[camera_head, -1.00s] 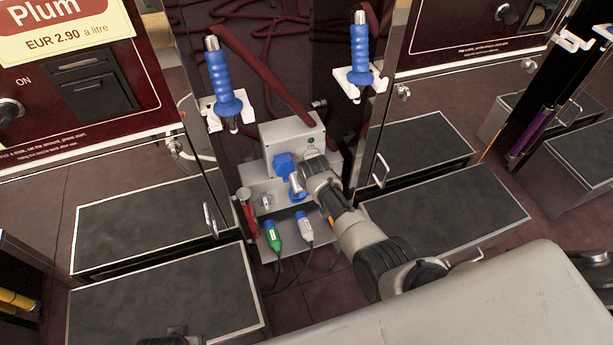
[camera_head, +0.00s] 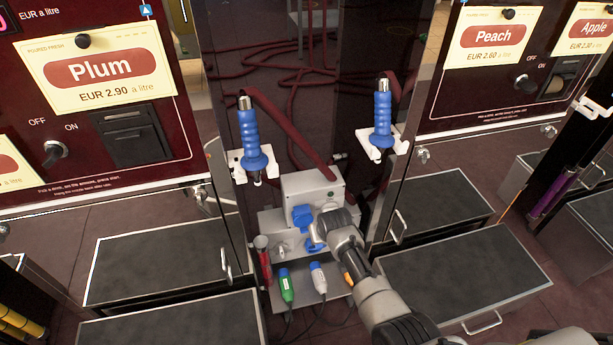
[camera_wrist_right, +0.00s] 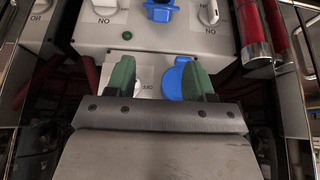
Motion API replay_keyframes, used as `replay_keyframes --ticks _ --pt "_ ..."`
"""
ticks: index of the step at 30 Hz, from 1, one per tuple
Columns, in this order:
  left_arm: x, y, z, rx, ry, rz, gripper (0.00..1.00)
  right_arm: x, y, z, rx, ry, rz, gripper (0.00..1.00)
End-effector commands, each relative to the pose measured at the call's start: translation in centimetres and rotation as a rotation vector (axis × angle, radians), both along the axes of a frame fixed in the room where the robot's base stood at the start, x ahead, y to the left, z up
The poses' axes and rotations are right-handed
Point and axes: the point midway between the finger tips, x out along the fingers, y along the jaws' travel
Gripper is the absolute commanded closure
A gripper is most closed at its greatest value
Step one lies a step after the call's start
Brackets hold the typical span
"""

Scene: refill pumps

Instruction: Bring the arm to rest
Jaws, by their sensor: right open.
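My right arm reaches in from the lower right in the head view. Its gripper (camera_head: 317,232) is in front of the grey socket box (camera_head: 314,190) between the two pumps. In the right wrist view the gripper (camera_wrist_right: 160,82) is open, with its two green fingertips apart and nothing held between them. A blue round socket cover (camera_wrist_right: 174,82) shows behind the right-hand fingertip, on the lower grey panel; I cannot tell whether they touch. A blue socket (camera_head: 302,216) sits on the box beside the gripper. My left gripper is not in view.
A green plug (camera_head: 287,286) and a white-blue plug (camera_head: 319,278) rest on a low shelf beside a red cylinder (camera_head: 263,258). Blue nozzles (camera_head: 250,138) and (camera_head: 382,118) hang on white holders. Dark-topped steps (camera_head: 465,275) flank the box. Pump panels (camera_head: 100,115) stand behind.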

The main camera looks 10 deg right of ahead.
Motion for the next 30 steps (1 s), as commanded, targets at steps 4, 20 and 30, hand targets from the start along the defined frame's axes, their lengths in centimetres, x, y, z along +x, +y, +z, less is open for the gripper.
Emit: replay_keyframes --ticks 4,20,30 --pt "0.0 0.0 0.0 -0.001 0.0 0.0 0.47 -0.2 0.0 -0.1 0.0 0.002 0.0 0.47" --pt "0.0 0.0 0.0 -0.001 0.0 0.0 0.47 -22.5 -3.2 -10.3 -0.052 0.168 0.08 0.47" --pt "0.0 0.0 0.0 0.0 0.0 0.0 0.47 -32.5 -3.5 -11.3 -0.053 0.242 0.135 0.47"
